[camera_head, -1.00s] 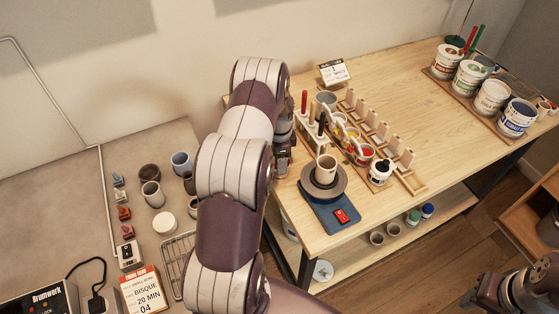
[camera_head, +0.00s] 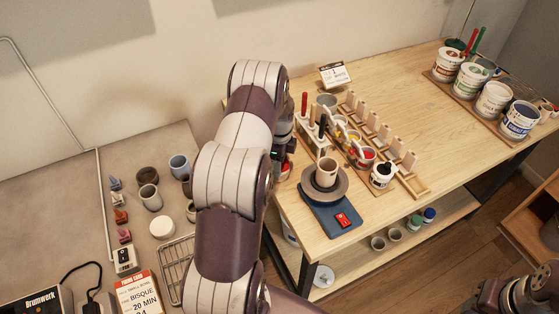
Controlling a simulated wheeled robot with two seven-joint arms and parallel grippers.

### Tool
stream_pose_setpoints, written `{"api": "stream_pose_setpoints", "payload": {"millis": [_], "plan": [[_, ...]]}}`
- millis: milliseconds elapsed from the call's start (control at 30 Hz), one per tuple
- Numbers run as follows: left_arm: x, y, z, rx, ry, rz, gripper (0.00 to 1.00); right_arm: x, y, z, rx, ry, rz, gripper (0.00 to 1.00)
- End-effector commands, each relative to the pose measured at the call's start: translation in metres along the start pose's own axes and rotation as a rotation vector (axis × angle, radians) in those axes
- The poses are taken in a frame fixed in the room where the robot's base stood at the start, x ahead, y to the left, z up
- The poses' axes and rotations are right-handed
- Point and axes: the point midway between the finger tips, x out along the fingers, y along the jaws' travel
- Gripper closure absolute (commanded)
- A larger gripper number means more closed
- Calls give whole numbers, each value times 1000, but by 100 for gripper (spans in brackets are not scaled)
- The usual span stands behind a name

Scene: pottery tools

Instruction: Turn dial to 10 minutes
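No dial can be made out clearly. A dark box marked "Brumwerk" (camera_head: 40,300) is cut off by the lower left corner.
A small pottery wheel (camera_head: 340,222) with a cup stands on the wooden table (camera_head: 420,95), near a tool rack (camera_head: 312,130). Labelled tubs (camera_head: 492,100) stand at the far right. Several cups (camera_head: 148,195) and a wire rack (camera_head: 175,262) are on the grey surface at left.

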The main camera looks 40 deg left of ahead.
Motion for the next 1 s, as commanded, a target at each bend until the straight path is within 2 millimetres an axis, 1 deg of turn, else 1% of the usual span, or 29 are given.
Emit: {"api": "stream_pose_setpoints", "payload": {"millis": [333, 367, 400, 433, 667, 767, 867, 1000], "plan": [[0, 1, 0, 1, 0, 3, 66, 0, 0, 0, 0, 0, 0, 57], [1, 1, 0, 0, 0, 3, 29, 0, 0, 0, 0, 0, 0, 57], [0, 1, 0, 0, 0, 2, 16, 0, 0, 0, 0, 0, 0, 57], [0, 1, 0, 0, 0, 2, 9, 0, 0, 0, 0, 0, 0, 57], [0, 0, 0, 0, 0, 1, 9, 0, 0, 0, 0, 0, 0, 57], [-4, 0, 0, 0, 0, -1, 9, 2, 0, 0, 0, 0, 0, 57], [-20, -1, 0, 0, -1, -5, 9, 9, 0, 1, 0, 0, 0, 57], [-57, -1, 0, 0, -1, -6, 9, 20, 0, 2, 0, 0, 0, 57]]}}
